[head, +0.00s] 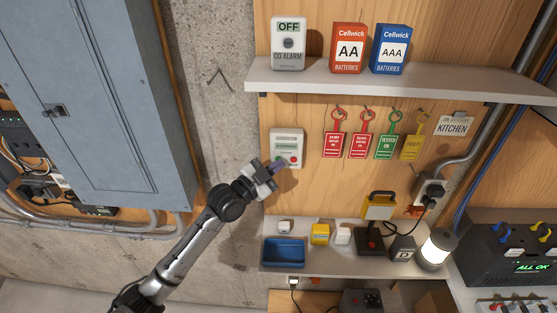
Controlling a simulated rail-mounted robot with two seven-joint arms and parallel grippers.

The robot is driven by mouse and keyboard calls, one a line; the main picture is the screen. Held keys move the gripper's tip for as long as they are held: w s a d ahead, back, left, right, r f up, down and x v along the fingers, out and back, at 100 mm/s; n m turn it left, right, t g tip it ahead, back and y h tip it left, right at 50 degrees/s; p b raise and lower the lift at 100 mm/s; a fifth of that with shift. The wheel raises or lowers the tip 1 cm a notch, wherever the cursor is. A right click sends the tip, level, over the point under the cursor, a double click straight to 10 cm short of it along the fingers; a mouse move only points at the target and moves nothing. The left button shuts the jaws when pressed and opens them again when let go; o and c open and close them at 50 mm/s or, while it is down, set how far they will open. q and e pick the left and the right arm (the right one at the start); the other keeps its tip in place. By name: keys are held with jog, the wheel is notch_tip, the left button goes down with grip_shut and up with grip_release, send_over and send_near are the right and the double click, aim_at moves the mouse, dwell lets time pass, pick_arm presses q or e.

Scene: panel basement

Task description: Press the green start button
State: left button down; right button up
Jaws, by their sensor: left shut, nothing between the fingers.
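A pale wall unit (287,136) with a greenish display is mounted on the wooden panel below the shelf. A red button (293,161) shows near its lower edge. I cannot make out a green start button; my gripper covers the unit's lower left part. My left gripper (277,167) is shut and empty, its tips pointing up and right at this lower left part. I cannot tell whether the tips touch the unit. My right gripper is not in view.
A shelf (400,84) above holds a CO alarm (289,43) and two battery boxes. Several coloured tags hang right of the unit. A lower shelf below holds a blue tray (284,264), small boxes and a lit lamp (436,250). A grey cabinet (95,90) stands left.

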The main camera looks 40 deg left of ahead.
pick_arm(q)
jog(key=shift+w+a, duration=0.2)
jog(key=shift+w, duration=0.05)
dwell(0.6)
jog(key=shift+s+d, duration=0.1)
dwell(0.3)
jog(key=shift+s+d+p, duration=0.35)
jog(key=shift+s+p, duration=0.15)
jog(key=shift+s+d, duration=0.1)
jog(key=s+d+p, duration=0.1)
jog(key=s, duration=0.1)
jog(key=s+d+p, duration=0.1)
jog(key=p, duration=0.1)
jog(key=shift+s+d, duration=0.4)
